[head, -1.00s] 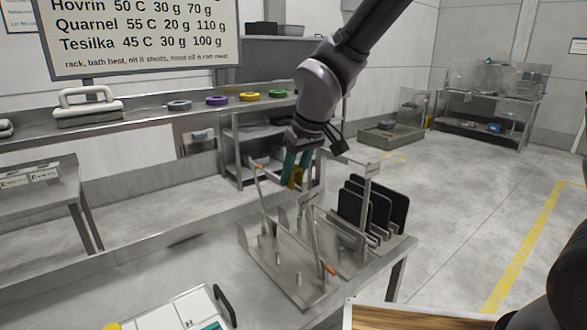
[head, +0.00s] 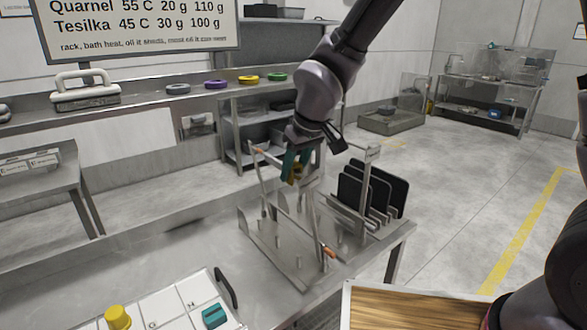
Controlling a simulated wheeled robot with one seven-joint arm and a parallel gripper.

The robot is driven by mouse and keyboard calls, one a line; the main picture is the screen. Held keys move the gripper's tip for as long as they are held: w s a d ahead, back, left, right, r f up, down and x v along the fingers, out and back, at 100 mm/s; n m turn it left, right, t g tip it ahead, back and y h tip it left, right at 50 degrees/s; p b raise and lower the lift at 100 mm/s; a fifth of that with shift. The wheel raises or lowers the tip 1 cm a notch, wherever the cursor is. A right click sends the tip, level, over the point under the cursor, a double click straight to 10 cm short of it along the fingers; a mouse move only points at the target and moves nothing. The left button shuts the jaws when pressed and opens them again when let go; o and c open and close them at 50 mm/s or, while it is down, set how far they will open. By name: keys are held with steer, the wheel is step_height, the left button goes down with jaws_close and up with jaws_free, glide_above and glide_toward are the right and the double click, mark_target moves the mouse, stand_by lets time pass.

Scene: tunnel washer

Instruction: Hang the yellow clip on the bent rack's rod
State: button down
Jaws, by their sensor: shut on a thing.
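My gripper (head: 294,167), with teal fingers, is shut on the small yellow clip (head: 297,174), of which only part shows between and below the fingers. It is held above the metal rack (head: 273,252) on the bench, close to the rack's thin rods. One rod (head: 317,231) with an orange tip slants across the front of the rack. Another orange-tipped rod (head: 259,176) rises at its left rear. I cannot tell which of them is bent, or whether the clip touches a rod.
Dark plates (head: 376,187) stand in a holder just right of the rack. A white tray (head: 172,317) with a yellow knob and teal block lies at the front. A wooden board (head: 410,308) is at lower right. Coloured rings (head: 216,84) sit on the rear shelf.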

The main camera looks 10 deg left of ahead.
steer(key=shift+f, duration=0.35)
steer(key=shift+c, duration=2.1)
jaws_free()
steer(key=shift+r, duration=0.1)
steer(key=v, duration=1)
steer(key=shift+r, duration=0.1)
steer(key=w+d+r+m+t+h, duration=0.1)
steer(key=w+d+r+m, duration=0.2)
steer(key=d, duration=0.5)
steer(key=w+d+r+m+t, duration=0.1)
steer(key=d+r+m, duration=0.3)
steer(key=d, duration=0.5)
steer(key=s+d+r+m+t, duration=0.1)
steer(key=s+d+r+m, duration=0.2)
steer(key=d, duration=0.6)
steer(key=s+d+r+m+t, duration=0.1)
steer(key=s+d+r+m, duration=0.2)
steer(key=d, duration=0.5)
steer(key=shift+s+d+r+m+h, duration=0.15)
steer(key=shift+s+d+m+h, duration=0.2)
steer(key=shift+s+m, duration=0.25)
